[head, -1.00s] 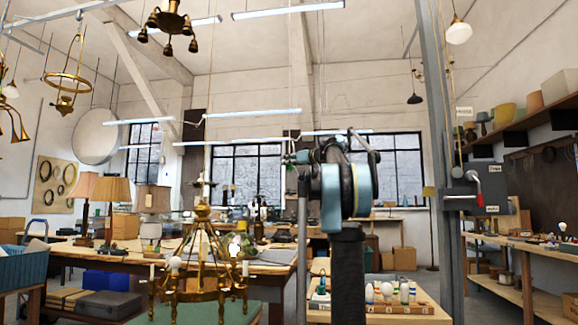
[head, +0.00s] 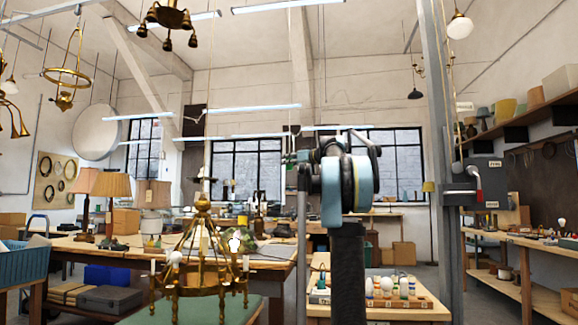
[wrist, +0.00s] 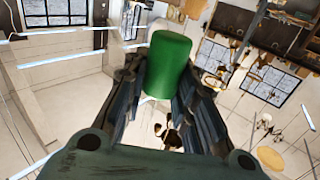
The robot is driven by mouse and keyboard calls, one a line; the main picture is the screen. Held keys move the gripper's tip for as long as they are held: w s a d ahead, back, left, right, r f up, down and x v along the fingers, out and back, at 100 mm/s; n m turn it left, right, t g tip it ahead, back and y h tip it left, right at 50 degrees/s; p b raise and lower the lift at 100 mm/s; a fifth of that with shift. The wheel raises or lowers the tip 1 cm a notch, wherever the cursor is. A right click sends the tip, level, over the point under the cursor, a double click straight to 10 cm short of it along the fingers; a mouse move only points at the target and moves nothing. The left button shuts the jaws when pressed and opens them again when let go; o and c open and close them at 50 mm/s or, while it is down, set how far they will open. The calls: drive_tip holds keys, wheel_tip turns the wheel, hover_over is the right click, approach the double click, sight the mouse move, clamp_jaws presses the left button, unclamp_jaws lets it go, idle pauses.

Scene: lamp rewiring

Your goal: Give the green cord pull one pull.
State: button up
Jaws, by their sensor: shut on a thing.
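The green cord pull is a plain green cylinder (wrist: 168,64). In the wrist view it sits between the two dark fingers of my gripper (wrist: 166,82), which are shut on it. Its upper end sticks out past the fingers, and its lower part is hidden low between them. I cannot make out the pull or the fingers in the head view, where my own arm stands in the middle.
A brass chandelier (head: 199,262) hangs at the front left. A low table (head: 385,314) with bulbs and small bottles is right of my arm. A steel post (head: 442,130) and a grey switch box (head: 486,185) with a red-handled lever stand farther right.

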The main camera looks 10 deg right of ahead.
drive_tip(key=shift+r, duration=1.15)
drive_tip(key=o, duration=1.1)
drive_tip(key=v, duration=1.2)
